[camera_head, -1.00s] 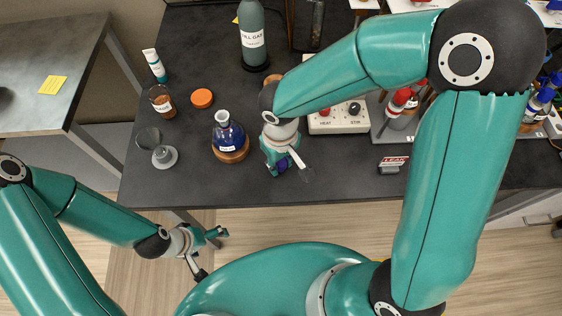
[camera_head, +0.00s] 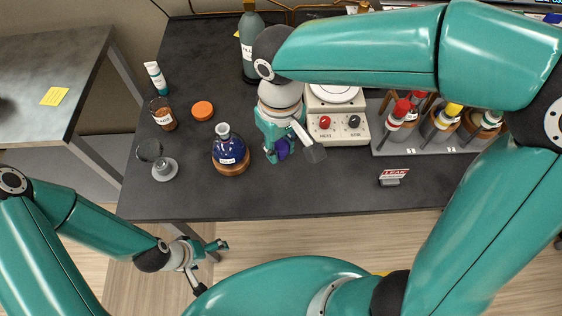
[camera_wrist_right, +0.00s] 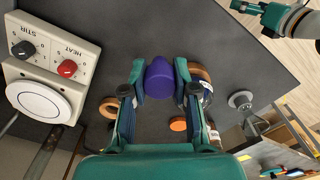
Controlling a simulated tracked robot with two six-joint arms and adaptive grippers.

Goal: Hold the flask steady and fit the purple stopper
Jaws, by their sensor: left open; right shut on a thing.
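The purple stopper (camera_head: 283,149) is between the fingers of my right gripper (camera_head: 281,152). In the right wrist view the stopper (camera_wrist_right: 159,82) sits between both fingertips, above the bench. The flask (camera_head: 229,149), round with dark blue contents and a white label, stands upright on a cork ring (camera_head: 233,168), left of my right gripper. Its neck (camera_head: 223,131) is open. In the right wrist view the flask is partly hidden behind a finger. My left gripper (camera_head: 218,246) is open and empty, off the bench's front edge, below the flask in the picture.
A hotplate stirrer (camera_head: 337,125) stands right of my right gripper, with a bottle rack (camera_head: 430,146) beyond. Left of the flask are an orange lid (camera_head: 202,110), an amber jar (camera_head: 163,114) and a grey stand (camera_head: 164,169).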

